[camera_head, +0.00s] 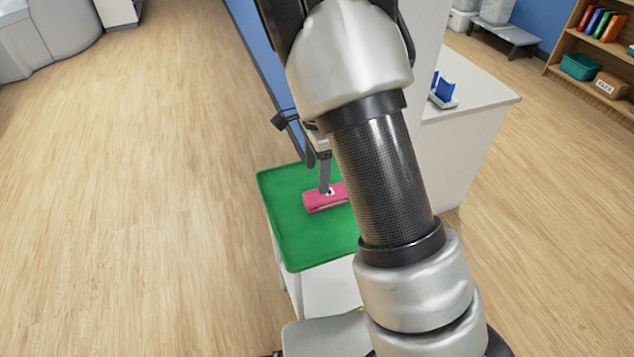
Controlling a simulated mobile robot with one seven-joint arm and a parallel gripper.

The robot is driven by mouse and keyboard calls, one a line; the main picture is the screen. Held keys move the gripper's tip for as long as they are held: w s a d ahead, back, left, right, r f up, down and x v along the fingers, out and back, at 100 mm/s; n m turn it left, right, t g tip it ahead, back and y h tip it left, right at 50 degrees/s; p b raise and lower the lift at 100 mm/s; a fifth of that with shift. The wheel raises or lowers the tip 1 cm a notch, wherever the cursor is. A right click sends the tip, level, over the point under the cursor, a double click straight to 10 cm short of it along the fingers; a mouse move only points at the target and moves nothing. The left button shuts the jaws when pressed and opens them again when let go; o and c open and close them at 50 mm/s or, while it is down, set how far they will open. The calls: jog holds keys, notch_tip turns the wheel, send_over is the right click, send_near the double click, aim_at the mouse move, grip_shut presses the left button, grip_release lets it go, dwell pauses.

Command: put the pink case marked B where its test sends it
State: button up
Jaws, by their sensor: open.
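The pink case (316,203) lies on a green tray (298,243) on a small white stand. A small white mark shows on its top, too small to read as a letter. Its right end is hidden behind my arm. My gripper (324,186) points down over the case, with its finger tips at or just above its top. It is open. I cannot tell whether the fingers touch the case or straddle it.
A white counter (473,100) with a blue item (445,89) in a holder stands right of my arm. A bookshelf (590,63) with a teal bin (580,67) and a cardboard box (611,85) is at far right. The wooden floor at left is clear.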

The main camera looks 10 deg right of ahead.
jog(key=s+r+n+t+y, duration=0.1)
jog(key=s+r+n, duration=0.25)
jog(key=r, duration=0.75)
jog(key=s+d+r+n+t, duration=0.2)
jog(key=s+r+n, duration=0.4)
jog(key=s, duration=0.4)
jog(key=s+d+r+n+t+h, duration=0.1)
jog(key=s+d+r+n+t, duration=0.1)
jog(key=s+r+n, duration=0.4)
jog(key=s, duration=0.5)
jog(key=shift+r+t, duration=0.3)
jog(key=shift+r, duration=0.05)
